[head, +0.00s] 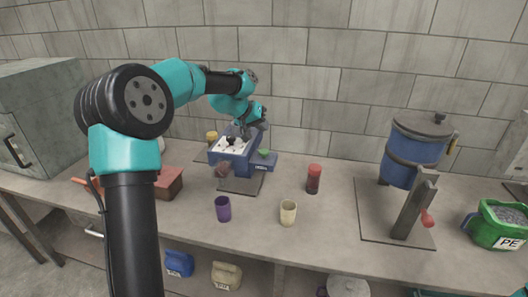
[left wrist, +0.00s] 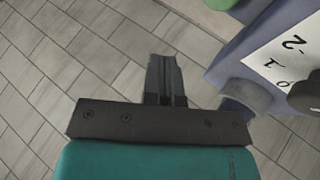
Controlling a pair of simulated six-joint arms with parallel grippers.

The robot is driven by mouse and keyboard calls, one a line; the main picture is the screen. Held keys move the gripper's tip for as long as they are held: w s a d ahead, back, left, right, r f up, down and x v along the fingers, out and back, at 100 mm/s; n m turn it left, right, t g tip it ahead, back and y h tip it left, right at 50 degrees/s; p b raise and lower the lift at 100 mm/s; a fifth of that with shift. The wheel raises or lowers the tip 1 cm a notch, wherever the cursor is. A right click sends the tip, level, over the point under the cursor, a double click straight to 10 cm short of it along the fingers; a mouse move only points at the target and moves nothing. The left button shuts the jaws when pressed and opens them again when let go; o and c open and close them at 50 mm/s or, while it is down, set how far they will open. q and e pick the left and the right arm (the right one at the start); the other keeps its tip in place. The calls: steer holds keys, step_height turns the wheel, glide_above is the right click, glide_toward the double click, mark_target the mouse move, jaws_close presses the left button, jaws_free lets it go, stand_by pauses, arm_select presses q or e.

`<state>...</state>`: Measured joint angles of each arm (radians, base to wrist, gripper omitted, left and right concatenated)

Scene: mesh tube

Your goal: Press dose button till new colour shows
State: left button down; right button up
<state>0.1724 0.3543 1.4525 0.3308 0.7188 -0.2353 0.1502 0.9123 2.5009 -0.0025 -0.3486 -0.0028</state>
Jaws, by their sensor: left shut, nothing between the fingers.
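A blue dosing machine (head: 228,158) stands on the bench with a white dial panel (head: 236,147) on top; a dark knob (head: 230,141) sits on the panel. In the left wrist view the panel (left wrist: 276,62) shows the numbers 2, 1 and 0 beside a dark round knob (left wrist: 306,96). A green piece (head: 264,153) is at the machine's right side; I cannot tell if it is the dose button. My left gripper (head: 245,130) is over the machine's back right, shut and empty. In the left wrist view its fingers (left wrist: 165,80) are together, apart from the panel.
A purple cup (head: 223,209) and a cream cup (head: 289,213) stand in front. A red jar (head: 314,179) is to the right. A grey cabinet (head: 40,115) is at left.

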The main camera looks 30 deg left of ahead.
mark_target(264, 150)
arm_select(q)
steer(key=shift+f, duration=3.05)
steer(key=shift+f, duration=0.45)
steer(key=shift+f, duration=0.55)
stand_by(0.5)
steer(key=shift+s+f, duration=0.15)
steer(key=shift+f, duration=0.6)
stand_by(0.7)
steer(key=shift+r, duration=1.3)
steer(key=shift+r, duration=2.6)
